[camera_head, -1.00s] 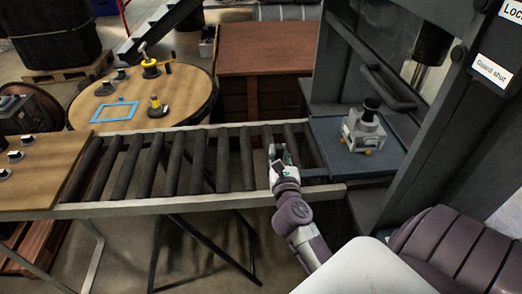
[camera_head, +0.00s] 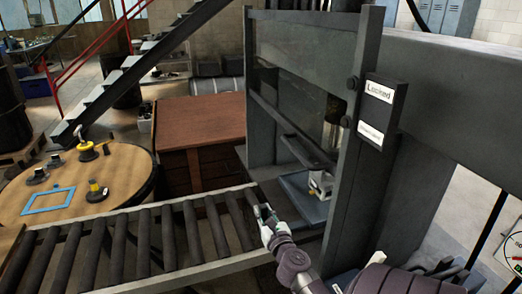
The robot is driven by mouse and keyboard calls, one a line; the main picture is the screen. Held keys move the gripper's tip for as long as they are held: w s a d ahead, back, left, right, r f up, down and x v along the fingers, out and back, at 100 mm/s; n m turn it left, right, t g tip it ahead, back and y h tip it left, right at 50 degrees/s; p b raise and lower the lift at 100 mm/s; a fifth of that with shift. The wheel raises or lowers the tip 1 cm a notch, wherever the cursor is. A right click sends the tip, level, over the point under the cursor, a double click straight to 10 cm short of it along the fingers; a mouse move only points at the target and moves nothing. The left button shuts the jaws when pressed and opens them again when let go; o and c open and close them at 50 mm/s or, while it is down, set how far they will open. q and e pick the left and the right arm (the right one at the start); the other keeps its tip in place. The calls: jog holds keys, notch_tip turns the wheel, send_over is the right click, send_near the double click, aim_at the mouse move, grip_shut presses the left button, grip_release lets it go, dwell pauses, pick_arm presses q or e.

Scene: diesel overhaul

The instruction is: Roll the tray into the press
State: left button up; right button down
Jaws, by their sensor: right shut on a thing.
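The blue-grey tray (camera_head: 297,190) sits inside the frame of the press (camera_head: 345,170), past the right end of the roller conveyor (camera_head: 140,240). A pale metal block (camera_head: 321,184) stands on the tray, partly hidden by the press's near post. My right gripper (camera_head: 264,213) is at the conveyor's press end, beside the tray's left side, and is shut on the tray. Its exact hold is too small to make out. My left gripper is not in view.
A round wooden table (camera_head: 120,178) with a blue frame (camera_head: 48,200) and yellow-and-black tools stands at the left. A brown cabinet (camera_head: 200,112) stands behind the conveyor. The press carries a sign box reading "Locked" (camera_head: 379,92). The visible rollers are empty.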

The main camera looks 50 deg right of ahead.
jog(key=shift+d, duration=0.15)
jog(key=c, duration=1)
grip_release()
jog(key=shift+s+d, duration=0.1)
jog(key=shift+s, duration=0.05)
jog(key=shift+s+a, duration=0.15)
jog(key=shift+a, duration=0.05)
jog(key=v, duration=1.1)
jog(key=shift+s, duration=0.25)
jog(key=shift+a+f, duration=0.15)
jog(key=shift+a, duration=0.05)
